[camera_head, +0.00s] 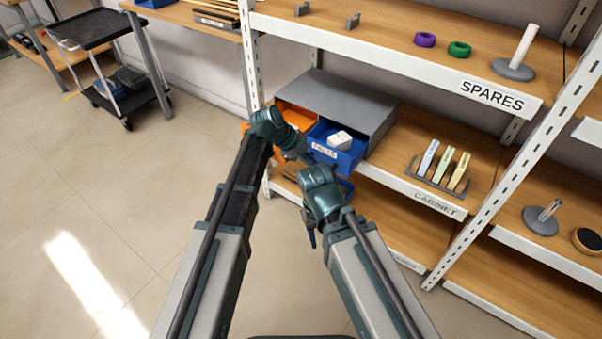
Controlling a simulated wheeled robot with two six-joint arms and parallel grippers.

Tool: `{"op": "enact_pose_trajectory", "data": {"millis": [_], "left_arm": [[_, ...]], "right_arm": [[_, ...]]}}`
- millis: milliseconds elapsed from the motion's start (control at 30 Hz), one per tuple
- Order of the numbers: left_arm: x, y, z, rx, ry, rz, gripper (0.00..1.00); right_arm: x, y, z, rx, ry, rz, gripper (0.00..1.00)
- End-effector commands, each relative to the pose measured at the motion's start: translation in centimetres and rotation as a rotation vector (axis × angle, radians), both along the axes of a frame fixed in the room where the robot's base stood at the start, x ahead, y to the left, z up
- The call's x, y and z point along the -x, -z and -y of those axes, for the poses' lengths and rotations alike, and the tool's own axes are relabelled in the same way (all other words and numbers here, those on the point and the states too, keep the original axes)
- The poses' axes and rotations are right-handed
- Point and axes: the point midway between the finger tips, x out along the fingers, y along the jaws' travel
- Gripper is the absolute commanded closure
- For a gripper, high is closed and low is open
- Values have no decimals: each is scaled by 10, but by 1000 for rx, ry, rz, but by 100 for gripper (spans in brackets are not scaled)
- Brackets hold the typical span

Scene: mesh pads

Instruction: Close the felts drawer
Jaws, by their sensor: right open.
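The felts drawer (325,151) is a blue drawer with a white FELTS label, pulled out from a grey cabinet (335,96). A white block (340,139) lies in it. My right gripper (314,162) is open and empty, close to the felts drawer's front at its lower left. I cannot tell whether it touches the drawer. My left gripper (298,154) is partly hidden near the orange drawer (295,119), and its fingers cannot be made out. The two wrists overlap closely in this view.
The orange drawer beside the felts drawer is also out. Shelf posts (252,60) stand left of the cabinet. A rack of coloured blocks (440,168) sits on the CABINET shelf to the right. A black cart (90,30) stands far left. Open floor lies left.

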Motion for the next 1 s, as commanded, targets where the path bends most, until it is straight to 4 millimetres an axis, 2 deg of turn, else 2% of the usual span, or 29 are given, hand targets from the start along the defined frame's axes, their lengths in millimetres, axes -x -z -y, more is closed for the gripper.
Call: {"op": "enact_pose_trajectory", "data": {"millis": [33, 100, 400, 633, 1000], "left_arm": [[-16, 0, 9, -2, 2, 1, 100], [-29, 0, 19, -2, 2, 1, 100], [-73, 0, 51, -2, 0, 1, 100], [-89, 0, 64, -2, 0, 1, 100], [-93, 0, 66, -2, -1, 3, 100]], "right_arm": [[0, 0, 0, 0, 0, 0, 50], [0, 0, 0, 0, 0, 0, 50], [0, 0, 0, 0, 0, 0, 50], [0, 0, 0, 0, 0, 0, 50], [0, 0, 0, 0, 0, 0, 50]]}}
